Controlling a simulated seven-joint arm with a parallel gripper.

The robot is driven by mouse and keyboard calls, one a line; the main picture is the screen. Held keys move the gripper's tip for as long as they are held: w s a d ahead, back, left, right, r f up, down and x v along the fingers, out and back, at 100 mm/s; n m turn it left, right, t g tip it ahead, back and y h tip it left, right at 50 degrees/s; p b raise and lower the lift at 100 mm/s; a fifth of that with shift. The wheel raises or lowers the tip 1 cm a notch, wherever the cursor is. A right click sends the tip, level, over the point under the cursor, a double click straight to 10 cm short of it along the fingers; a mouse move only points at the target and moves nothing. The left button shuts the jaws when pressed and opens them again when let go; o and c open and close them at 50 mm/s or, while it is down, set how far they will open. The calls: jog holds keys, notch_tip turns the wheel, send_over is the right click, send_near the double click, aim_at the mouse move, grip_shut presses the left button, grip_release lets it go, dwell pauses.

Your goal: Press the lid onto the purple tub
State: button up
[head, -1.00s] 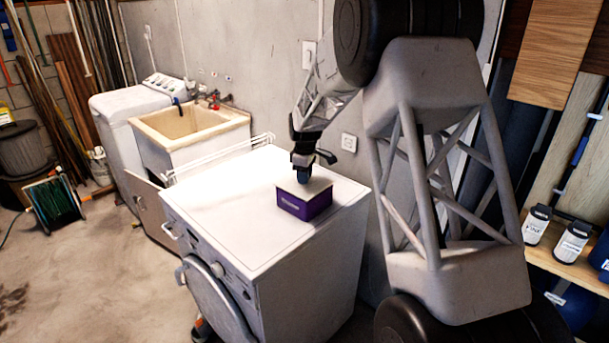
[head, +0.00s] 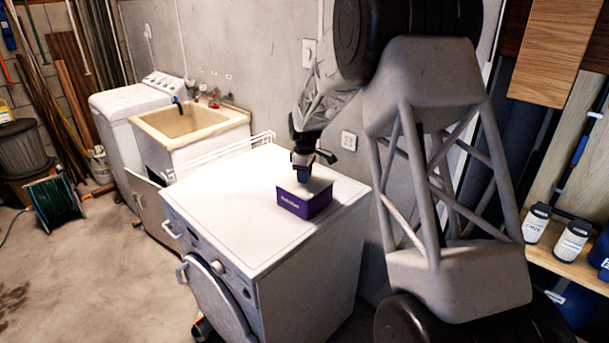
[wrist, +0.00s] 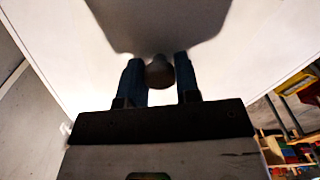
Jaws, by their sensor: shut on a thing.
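The purple tub (head: 292,204) stands upright on top of the white washer, near its right rear part. My gripper (head: 304,178) points down right above the lid. In the wrist view, my gripper's two blue fingers (wrist: 159,78) are shut on a rounded knob (wrist: 159,71), which appears to be the lid's handle. The pale surface around it fills most of that view, with a grey shadow-like patch, and the tub's purple walls do not show there.
The washer top (head: 225,205) is clear left of the tub. A white rack (head: 220,155) runs along its back left edge, beside a utility sink (head: 190,125). A wall socket (head: 348,141) is behind my gripper. Bottles (head: 571,242) stand on a shelf at right.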

dwell(0.4)
jog(key=o, duration=1.5)
jog(key=shift+r, duration=3.45)
grip_shut()
jog(key=shift+f, duration=2.4)
